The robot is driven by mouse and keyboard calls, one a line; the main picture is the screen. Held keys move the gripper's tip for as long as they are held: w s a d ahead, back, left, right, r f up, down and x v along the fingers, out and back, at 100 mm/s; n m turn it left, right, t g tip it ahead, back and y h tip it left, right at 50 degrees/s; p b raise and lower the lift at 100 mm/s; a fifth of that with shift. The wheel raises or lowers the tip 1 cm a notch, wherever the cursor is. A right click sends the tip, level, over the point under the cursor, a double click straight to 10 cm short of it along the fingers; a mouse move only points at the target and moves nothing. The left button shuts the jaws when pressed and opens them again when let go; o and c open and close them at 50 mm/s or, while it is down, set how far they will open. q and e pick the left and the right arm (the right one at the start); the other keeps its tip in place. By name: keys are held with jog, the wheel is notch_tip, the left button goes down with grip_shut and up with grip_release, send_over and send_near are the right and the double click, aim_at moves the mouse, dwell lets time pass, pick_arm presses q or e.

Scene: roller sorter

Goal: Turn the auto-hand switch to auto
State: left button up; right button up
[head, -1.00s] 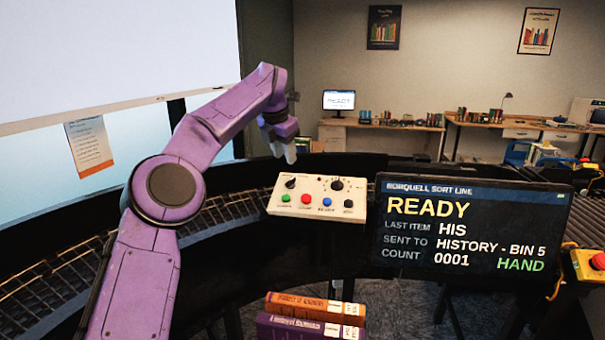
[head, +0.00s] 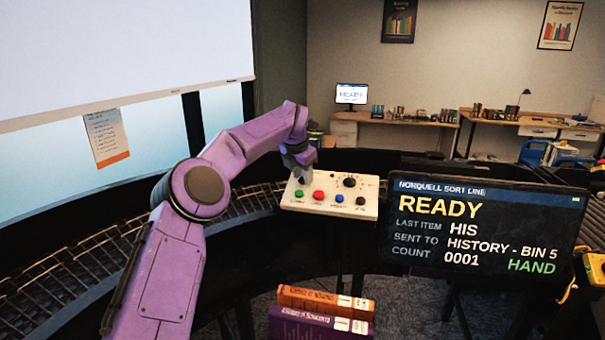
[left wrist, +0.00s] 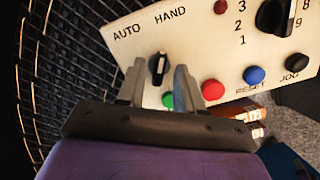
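The white control panel (head: 330,208) stands left of the screen. Its auto-hand switch (left wrist: 158,68) is a small black knob below the words AUTO and HAND, with a white mark along it. My left gripper (head: 302,178) is over the panel's left end and covers the switch in the head view. In the left wrist view the open fingers (left wrist: 159,75) stand on either side of the knob, with gaps on both sides. The screen (head: 478,228) reads READY and shows HAND in green. My right gripper is not in view.
A green button (left wrist: 168,100) lies just below the switch, partly hidden by the gripper. Red (left wrist: 212,90), blue (left wrist: 254,75) and black buttons and a numbered dial (left wrist: 275,15) are to the right. Books (head: 322,302) lie in front; a roller track (head: 75,268) curves at left.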

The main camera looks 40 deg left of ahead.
pick_arm(q)
grip_shut()
jog(key=shift+f+n, duration=0.1)
jog(key=shift+n, duration=0.2)
jog(key=shift+n+b, duration=0.45)
jog(key=shift+n, duration=0.35)
jog(key=n+b, duration=0.1)
jog(key=n, duration=0.2)
jog(key=shift+n, duration=0.3)
jog(key=n, duration=0.3)
jog(key=shift+d+y+b, duration=0.1)
jog(key=shift+y+b, duration=0.2)
jog(key=shift+w+n+g, duration=0.1)
jog(key=shift+n+g, duration=0.2)
jog(key=shift+n, duration=1.4)
